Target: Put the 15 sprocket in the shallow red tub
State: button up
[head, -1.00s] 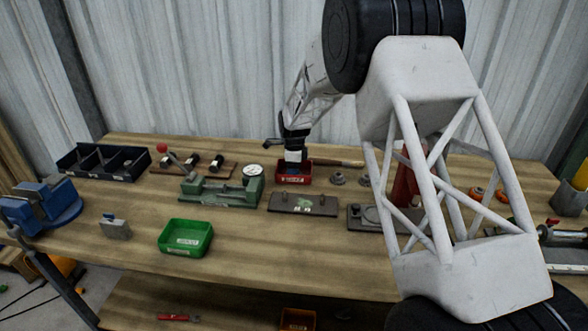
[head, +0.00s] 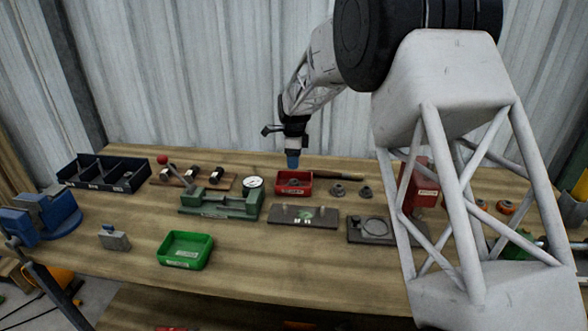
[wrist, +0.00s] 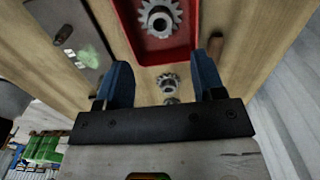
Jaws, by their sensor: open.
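The shallow red tub (head: 307,190) stands near the back middle of the bench. A grey toothed sprocket (wrist: 160,17) lies inside it in the wrist view, where the tub's red wall (wrist: 180,54) also shows. I cannot read a number on the sprocket. My gripper (head: 292,164) is above the tub, apart from it, with its blue fingers (wrist: 164,80) spread and nothing between them. Two more grey sprockets stand on the bench right of the tub, one nearer (head: 338,190) and one farther right (head: 365,192).
A green fixture (head: 222,203) with a dial stands left of the tub, and a dark plate (head: 303,217) lies in front. A green tub (head: 185,249) is at the front left. A hammer handle (head: 340,176) lies behind the sprockets. Bare bench shows at the front middle.

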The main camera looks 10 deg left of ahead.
jog(key=shift+r, duration=1.4)
jog(key=s+d+r+n, duration=0.3)
jog(key=s+d+r, duration=0.2)
jog(key=s+d, duration=0.3)
jog(key=s+d+r+n+t, duration=0.1)
jog(key=s+d+r+n, duration=0.3)
jog(key=s, duration=0.5)
jog(key=s+d+r+n, duration=0.2)
jog(key=s+d+r, duration=0.5)
jog(key=s+d, duration=0.15)
jog(key=s+d+f+n, duration=0.1)
jog(key=s+d+n, duration=0.1)
jog(key=s, duration=0.8)
jog(key=s+d+f+n+t, duration=0.1)
jog(key=s+d+f+n, duration=0.1)
jog(key=s, duration=0.8)
jog(key=s+d+f+n, duration=0.1)
jog(key=s+d+n, duration=0.3)
jog(key=s, duration=0.6)
jog(key=shift+d+f+t, duration=0.2)
jog(key=shift+d+t, duration=0.1)
jog(key=shift+d, duration=0.6)
